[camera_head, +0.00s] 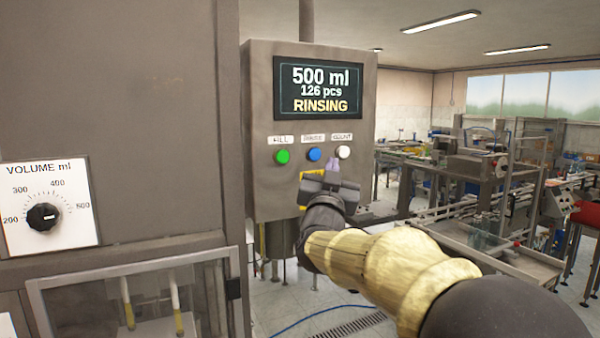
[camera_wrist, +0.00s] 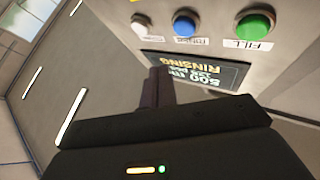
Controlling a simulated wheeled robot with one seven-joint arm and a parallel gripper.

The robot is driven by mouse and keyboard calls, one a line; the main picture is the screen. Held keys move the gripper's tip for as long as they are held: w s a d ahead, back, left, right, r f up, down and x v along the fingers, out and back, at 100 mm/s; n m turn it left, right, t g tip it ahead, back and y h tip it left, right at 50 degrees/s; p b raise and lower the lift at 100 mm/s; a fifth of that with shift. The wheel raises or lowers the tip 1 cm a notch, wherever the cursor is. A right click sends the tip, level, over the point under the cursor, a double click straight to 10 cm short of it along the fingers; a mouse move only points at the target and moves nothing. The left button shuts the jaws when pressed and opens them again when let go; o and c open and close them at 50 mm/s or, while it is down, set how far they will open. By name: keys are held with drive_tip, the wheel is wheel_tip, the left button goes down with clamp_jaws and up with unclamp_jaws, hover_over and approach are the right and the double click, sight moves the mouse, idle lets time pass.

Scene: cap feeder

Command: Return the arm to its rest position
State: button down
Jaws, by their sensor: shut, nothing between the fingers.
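My arm reaches in from the lower right in the head view, and my gripper (camera_head: 333,168) is at the lower right of the control box (camera_head: 262,190), just below the white button (camera_head: 344,152). In the wrist view the fingers of my gripper (camera_wrist: 158,75) are shut together with nothing between them. The green button (camera_head: 282,156) and the blue button (camera_head: 314,154) sit left of the white one. The screen (camera_head: 318,88) reads 500 ml, 126 pcs, RINSING. Whether the fingertips touch the panel cannot be told.
A large grey cabinet (camera_head: 120,100) with a volume dial (camera_head: 43,217) stands at the left. A clear-sided guard (camera_head: 140,265) is below it. Conveyor machines (camera_head: 480,165) stand at the back right. A blue hose (camera_head: 325,310) lies on the floor.

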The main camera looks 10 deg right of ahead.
drive_tip(key=s+a+f+n+g+y, duration=0.1)
drive_tip(key=s+f+n+g+y, duration=0.2)
drive_tip(key=f, duration=1)
drive_tip(key=s+a+f+n+g+y, duration=0.15)
drive_tip(key=f+n+g+y, duration=0.35)
drive_tip(key=f, duration=0.8)
drive_tip(key=s+d+f+m+g, duration=0.1)
drive_tip(key=s+d+f+g, duration=0.1)
drive_tip(key=s+f+g, duration=0.9)
drive_tip(key=s+f, duration=0.8)
drive_tip(key=s, duration=0.4)
drive_tip(key=shift+s+d+m+g+h, duration=0.2)
drive_tip(key=shift+m+g+h, duration=0.1)
drive_tip(key=shift+m+h, duration=0.1)
drive_tip(key=shift+w+f, duration=0.1)
drive_tip(key=shift+w, duration=0.05)
